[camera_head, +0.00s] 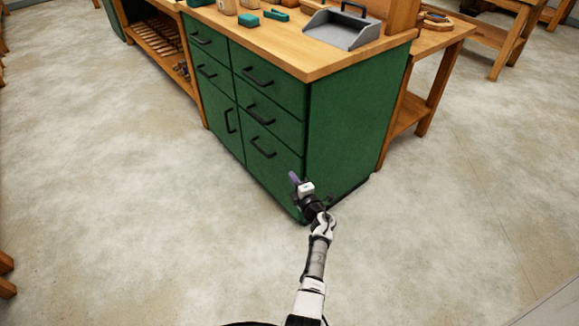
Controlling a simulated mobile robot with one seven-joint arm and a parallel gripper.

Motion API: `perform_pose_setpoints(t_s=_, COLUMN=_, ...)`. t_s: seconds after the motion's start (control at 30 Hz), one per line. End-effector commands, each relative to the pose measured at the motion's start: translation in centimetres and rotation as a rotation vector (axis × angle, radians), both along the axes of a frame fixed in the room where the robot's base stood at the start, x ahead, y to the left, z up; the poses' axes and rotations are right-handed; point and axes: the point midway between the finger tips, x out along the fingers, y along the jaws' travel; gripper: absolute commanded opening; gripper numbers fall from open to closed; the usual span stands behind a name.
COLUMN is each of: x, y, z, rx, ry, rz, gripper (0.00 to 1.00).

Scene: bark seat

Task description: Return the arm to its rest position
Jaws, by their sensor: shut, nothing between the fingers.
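My arm reaches up from the bottom edge of the head view, stretched forward over the floor. My gripper (296,181) is at its far end, in front of the lower corner of a green cabinet (345,135). The gripper is shut and holds nothing. Its fingers are small in the picture, and I cannot tell whether they touch the cabinet front.
The cabinet has black-handled drawers and a wooden top (300,55) bearing a grey tray (342,28) and several small blocks. A wooden side table (440,40) stands to its right, a shelf (160,45) to its left. The concrete floor (130,230) around my arm is clear.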

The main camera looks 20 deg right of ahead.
Motion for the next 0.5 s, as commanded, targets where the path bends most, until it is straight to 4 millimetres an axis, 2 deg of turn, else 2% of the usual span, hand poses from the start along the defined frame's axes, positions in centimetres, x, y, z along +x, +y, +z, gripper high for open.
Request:
perform_pose_setpoints(t_s=0.1, x=-1.7, y=-0.1, z=0.1, rx=0.001, ry=0.0, rz=0.0, gripper=0.0)
perform_pose_setpoints(t_s=0.2, x=-2.5, y=-0.1, z=0.0, rx=0.001, ry=0.0, rz=0.0, gripper=0.0)
perform_pose_setpoints(t_s=0.5, x=-2.6, y=0.0, z=0.2, rx=0.0, ry=-0.004, rz=0.005, gripper=0.0)
